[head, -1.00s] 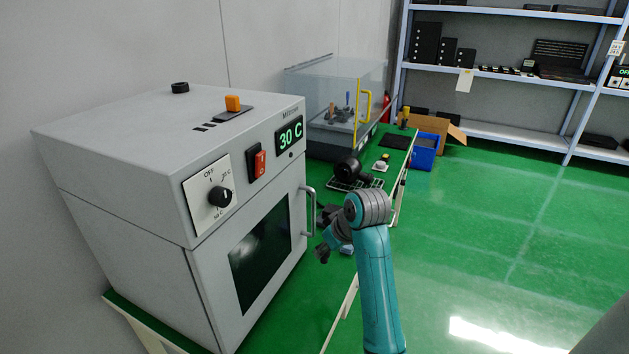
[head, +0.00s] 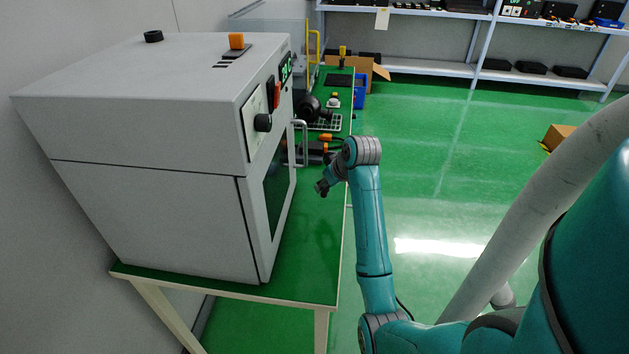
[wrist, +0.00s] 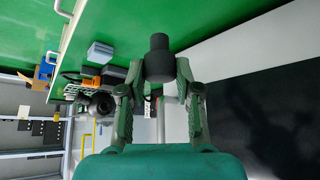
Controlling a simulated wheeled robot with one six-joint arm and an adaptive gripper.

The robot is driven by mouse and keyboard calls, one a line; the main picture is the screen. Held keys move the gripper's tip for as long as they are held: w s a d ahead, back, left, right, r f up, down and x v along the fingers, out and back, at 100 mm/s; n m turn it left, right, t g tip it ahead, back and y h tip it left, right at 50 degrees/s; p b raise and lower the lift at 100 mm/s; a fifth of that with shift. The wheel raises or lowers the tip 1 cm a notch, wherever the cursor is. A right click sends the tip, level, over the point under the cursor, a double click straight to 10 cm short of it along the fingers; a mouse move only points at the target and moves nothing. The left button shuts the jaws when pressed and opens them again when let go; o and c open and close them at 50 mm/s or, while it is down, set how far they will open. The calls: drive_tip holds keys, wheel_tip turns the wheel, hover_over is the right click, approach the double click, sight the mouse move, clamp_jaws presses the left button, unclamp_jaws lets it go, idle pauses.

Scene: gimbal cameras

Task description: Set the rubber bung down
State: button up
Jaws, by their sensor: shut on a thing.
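The rubber bung (wrist: 158,60) is a dark grey stepped cylinder in the wrist view. It sits between the fingertips of my gripper (wrist: 161,72), which is shut on it. In the head view my gripper (head: 322,187) is small and dark, in front of the oven door and near the handle's lower end. The bung is hard to tell from the fingers there. It appears held above the green bench top (head: 312,240), apart from it.
A large grey oven (head: 140,150) with a door handle (head: 301,143) stands left of my gripper. A black round piece (head: 153,36) lies on its top. Tools with orange parts (head: 326,138) and a grey-blue block (wrist: 100,53) lie farther along the bench. Bare green bench shows beside the oven.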

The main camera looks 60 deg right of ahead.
drive_tip(key=shift+f, duration=2.85)
drive_tip(key=shift+f, duration=0.15)
drive_tip(key=o, duration=1)
drive_tip(key=shift+r, duration=0.25)
drive_tip(key=v, duration=1.2)
